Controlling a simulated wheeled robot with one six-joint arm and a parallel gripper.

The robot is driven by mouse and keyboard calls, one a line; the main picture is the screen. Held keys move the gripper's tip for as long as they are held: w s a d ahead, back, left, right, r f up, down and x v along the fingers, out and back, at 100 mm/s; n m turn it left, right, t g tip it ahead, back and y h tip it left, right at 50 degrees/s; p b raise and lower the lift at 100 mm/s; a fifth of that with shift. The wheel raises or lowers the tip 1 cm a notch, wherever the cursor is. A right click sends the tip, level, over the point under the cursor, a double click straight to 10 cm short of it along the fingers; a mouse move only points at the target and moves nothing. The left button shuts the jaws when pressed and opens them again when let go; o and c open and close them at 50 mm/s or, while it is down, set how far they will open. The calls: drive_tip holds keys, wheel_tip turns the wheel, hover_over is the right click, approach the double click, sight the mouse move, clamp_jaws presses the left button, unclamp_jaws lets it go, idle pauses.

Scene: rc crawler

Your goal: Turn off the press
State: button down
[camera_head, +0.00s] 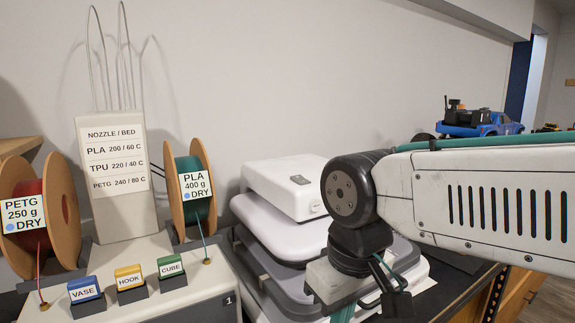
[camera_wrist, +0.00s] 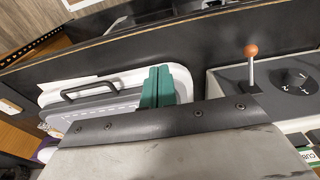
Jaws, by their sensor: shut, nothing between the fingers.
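The press appears to be the stacked white and grey machine (camera_head: 275,235) right of the spools in the head view. In the wrist view, a white and grey lid with a black handle (camera_wrist: 88,90) shows, seemingly the same machine. My gripper (camera_wrist: 158,84) has teal fingers, shut together and empty, over the lid's right edge in that view. In the head view my wrist hides part of the machine's right side; the fingers are mostly cut off below.
A lever with an orange knob (camera_wrist: 251,52) and a black dial (camera_wrist: 295,82) stand on a grey panel at right in the wrist view. VASE (camera_head: 85,291), HOOK (camera_head: 129,278) and CUBE (camera_head: 171,267) blocks sit before two filament spools. A blue toy truck (camera_head: 482,122) stands behind my arm.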

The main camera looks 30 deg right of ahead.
wheel_tip(320, 180, up, 29)
drive_tip(key=n, duration=1.8)
hover_over(297, 177)
drive_tip(key=s, duration=0.2)
drive_tip(key=shift+f, duration=0.15)
drive_tip(key=shift+f, duration=0.15)
drive_tip(key=f, duration=0.4)
drive_tip(key=w+f, duration=0.1)
drive_tip(key=f, duration=0.8)
drive_tip(key=shift+w+f, duration=0.3)
drive_tip(key=shift+f, duration=0.05)
